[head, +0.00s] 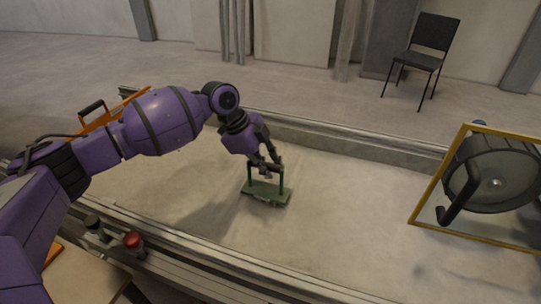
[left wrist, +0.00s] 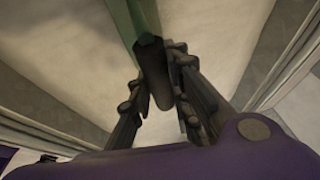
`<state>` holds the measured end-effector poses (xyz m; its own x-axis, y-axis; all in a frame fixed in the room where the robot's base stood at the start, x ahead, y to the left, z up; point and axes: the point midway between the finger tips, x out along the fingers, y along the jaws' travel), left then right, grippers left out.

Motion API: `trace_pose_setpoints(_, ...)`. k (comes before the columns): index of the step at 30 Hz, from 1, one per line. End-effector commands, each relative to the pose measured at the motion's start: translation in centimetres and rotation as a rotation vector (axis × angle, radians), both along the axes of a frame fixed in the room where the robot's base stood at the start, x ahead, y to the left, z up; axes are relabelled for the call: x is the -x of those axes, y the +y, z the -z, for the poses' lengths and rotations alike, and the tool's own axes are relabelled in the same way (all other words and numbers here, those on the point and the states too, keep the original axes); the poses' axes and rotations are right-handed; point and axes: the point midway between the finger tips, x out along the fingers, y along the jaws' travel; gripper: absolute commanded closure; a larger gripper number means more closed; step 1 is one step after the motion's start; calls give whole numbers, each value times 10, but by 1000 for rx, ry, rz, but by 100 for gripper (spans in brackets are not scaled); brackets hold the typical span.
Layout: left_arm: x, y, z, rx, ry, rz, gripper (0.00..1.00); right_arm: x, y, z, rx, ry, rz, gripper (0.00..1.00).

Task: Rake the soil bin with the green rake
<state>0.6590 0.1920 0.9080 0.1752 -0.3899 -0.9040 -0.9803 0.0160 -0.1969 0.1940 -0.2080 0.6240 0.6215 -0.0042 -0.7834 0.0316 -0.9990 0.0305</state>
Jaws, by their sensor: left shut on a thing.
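The green rake (head: 266,193) is in the soil bin, its wide green head low at or just above the pale soil (head: 345,215); I cannot tell whether it touches. My left gripper (head: 266,170) is above the rake head, shut on the rake's dark handle bar. In the left wrist view the dark handle (left wrist: 154,70) lies between the fingers of the left gripper (left wrist: 160,95), with a green upright (left wrist: 124,22) beyond it. My right gripper is not in view.
Metal rails (head: 215,255) edge the bin in front, and a low wall (head: 340,140) runs behind. A dark drum in a yellow frame (head: 434,178) stands at the right. A red button (head: 133,240) is on the near rail. A black chair (head: 432,45) is far behind.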

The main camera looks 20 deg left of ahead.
Motion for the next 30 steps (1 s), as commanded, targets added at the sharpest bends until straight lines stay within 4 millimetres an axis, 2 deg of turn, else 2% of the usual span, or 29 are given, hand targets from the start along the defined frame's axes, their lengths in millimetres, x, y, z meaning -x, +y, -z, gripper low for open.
trace_pose_setpoints(12,51,3,-4,0,-3,0,100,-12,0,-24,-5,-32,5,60)
trace_pose_setpoints(27,110,4,-4,0,-4,1,100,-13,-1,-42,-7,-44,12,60)
trace_pose_setpoints(30,116,4,-2,-1,-2,0,100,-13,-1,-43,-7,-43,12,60)
